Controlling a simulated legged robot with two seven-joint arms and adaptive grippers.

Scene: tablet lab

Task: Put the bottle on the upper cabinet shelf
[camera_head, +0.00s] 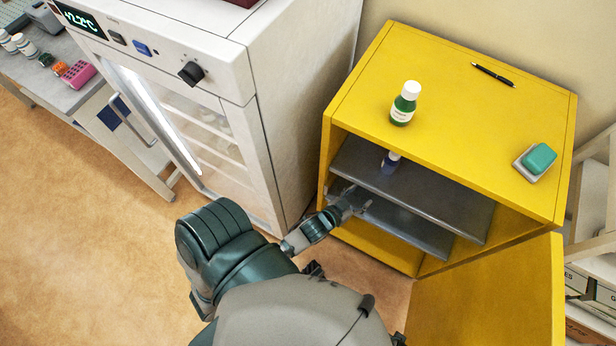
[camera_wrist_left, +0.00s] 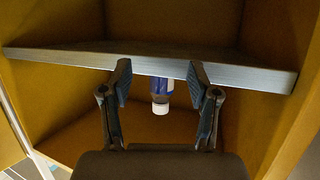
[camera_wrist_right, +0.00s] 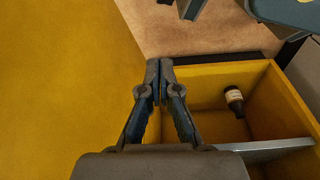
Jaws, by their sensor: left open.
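A small blue bottle with a white cap (camera_head: 390,162) stands on the upper grey shelf (camera_head: 440,190) inside the open yellow cabinet (camera_head: 450,110). My left gripper (camera_head: 360,198) is at the cabinet's front opening, by the left front edge of that shelf. It is open and empty. In the left wrist view, which looks upside down, the blue bottle (camera_wrist_left: 161,92) shows cap down beyond and between the open fingers (camera_wrist_left: 158,78); they appear apart from it. My right gripper (camera_wrist_right: 160,72) has its fingertips together, with nothing seen between them.
A lower shelf (camera_head: 420,236) is below. The cabinet door (camera_head: 490,300) hangs open at right. A white fridge (camera_head: 190,120) stands left. A dark bottle (camera_wrist_right: 235,101) shows in a yellow compartment.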

